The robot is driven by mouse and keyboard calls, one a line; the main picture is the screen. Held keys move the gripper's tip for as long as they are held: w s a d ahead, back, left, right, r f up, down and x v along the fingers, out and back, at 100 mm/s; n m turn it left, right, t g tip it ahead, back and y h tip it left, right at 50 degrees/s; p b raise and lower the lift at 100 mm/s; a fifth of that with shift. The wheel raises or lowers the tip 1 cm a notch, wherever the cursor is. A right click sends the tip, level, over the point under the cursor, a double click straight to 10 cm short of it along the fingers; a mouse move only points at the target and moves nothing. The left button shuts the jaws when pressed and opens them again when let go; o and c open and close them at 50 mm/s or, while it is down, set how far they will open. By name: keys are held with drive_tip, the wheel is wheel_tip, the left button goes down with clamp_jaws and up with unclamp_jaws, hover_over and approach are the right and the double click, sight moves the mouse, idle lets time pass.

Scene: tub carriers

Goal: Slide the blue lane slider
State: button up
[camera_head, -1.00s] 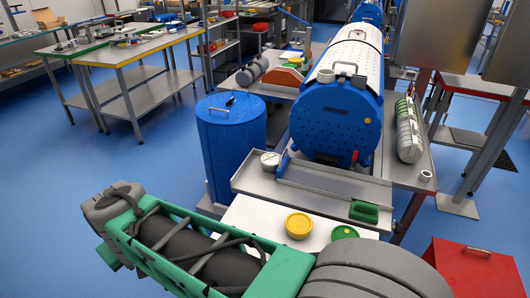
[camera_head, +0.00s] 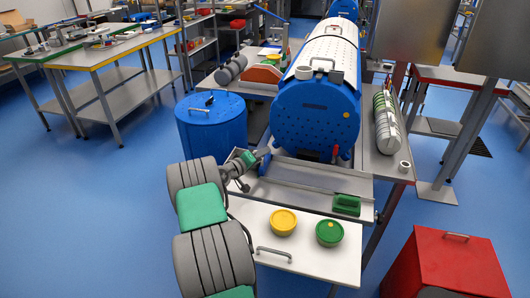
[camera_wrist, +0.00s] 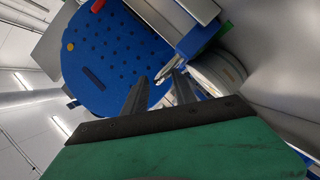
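The blue lane slider (camera_head: 264,164) is a small upright blue piece at the left end of the grey metal tray (camera_head: 315,188), in front of the large blue drum. In the wrist view a blue block (camera_wrist: 204,42), which looks like the slider, lies beyond my fingers, up and to the right. My gripper (camera_head: 263,152) is close beside the slider at the tray's left end. In the wrist view my gripper (camera_wrist: 160,80) has its two dark fingers apart with nothing between them. Contact with the slider cannot be told.
A perforated blue drum (camera_head: 315,115) stands behind the tray. A green block (camera_head: 346,205) sits at its right end. A white round tub (camera_wrist: 225,72) is near my fingers.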

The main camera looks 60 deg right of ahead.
drive_tip(key=shift+x, duration=1.25)
drive_tip(key=shift+w, duration=0.1)
clamp_jaws()
idle(0.3)
